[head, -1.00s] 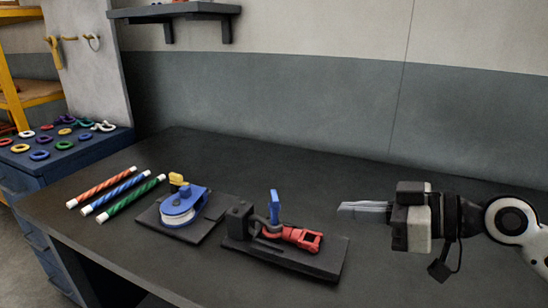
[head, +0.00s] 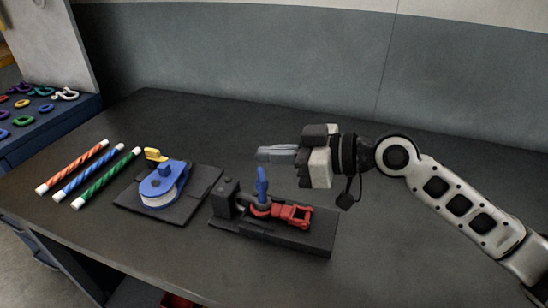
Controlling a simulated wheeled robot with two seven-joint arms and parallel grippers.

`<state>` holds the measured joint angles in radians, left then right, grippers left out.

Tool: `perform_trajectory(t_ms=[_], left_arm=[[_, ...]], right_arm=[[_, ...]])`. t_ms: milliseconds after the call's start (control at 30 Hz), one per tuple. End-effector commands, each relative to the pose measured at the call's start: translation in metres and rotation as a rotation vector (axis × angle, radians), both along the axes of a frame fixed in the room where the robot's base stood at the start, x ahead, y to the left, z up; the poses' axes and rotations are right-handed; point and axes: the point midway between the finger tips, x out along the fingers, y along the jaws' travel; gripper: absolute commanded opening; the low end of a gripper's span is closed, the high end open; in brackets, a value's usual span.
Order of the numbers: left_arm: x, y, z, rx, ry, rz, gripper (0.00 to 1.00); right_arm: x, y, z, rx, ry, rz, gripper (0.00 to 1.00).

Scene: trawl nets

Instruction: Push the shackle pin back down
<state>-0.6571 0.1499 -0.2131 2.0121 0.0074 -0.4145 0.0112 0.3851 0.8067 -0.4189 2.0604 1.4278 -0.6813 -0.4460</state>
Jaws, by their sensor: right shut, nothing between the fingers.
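The shackle pin (head: 262,185) is blue and stands upright out of the red shackle (head: 291,213) on a dark base plate (head: 304,241) at the middle of the bench. A dark block (head: 224,199) stands on the plate's left end, beside the shackle. My right gripper (head: 261,154) is shut and empty. Its fingers point left, and their tips appear just above the top of the blue pin. I cannot tell whether they touch it. My left gripper is out of view.
A blue pulley block (head: 164,184) with a yellow part sits on another dark plate to the left. Red, blue and green striped rods (head: 106,178) lie farther left. A blue cabinet (head: 68,115) holds several coloured rings and hooks. The bench's back and right are clear.

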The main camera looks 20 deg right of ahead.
Motion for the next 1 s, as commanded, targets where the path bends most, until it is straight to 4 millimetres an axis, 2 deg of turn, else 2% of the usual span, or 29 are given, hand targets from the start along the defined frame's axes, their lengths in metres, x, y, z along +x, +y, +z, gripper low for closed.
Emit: perform_trajectory(t_ms=[33,200,600,733,867,1000], left_arm=[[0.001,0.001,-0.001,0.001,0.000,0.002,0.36],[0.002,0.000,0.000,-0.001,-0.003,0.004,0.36],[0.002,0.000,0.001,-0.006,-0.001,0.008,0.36],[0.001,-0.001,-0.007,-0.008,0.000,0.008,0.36],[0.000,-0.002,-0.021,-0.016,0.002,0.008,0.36],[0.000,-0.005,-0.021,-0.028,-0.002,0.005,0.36]], right_arm=[[-0.001,-0.001,-0.010,0.000,0.008,-0.002,0.00],[-0.001,-0.001,-0.025,0.000,0.004,-0.001,0.00],[-0.001,-0.001,-0.028,0.000,0.001,-0.001,0.00],[-0.001,-0.001,-0.037,0.000,0.001,-0.001,0.00],[-0.001,-0.001,-0.053,-0.002,0.001,-0.001,0.00],[-0.001,-0.001,-0.063,-0.001,0.000,-0.001,0.00]])
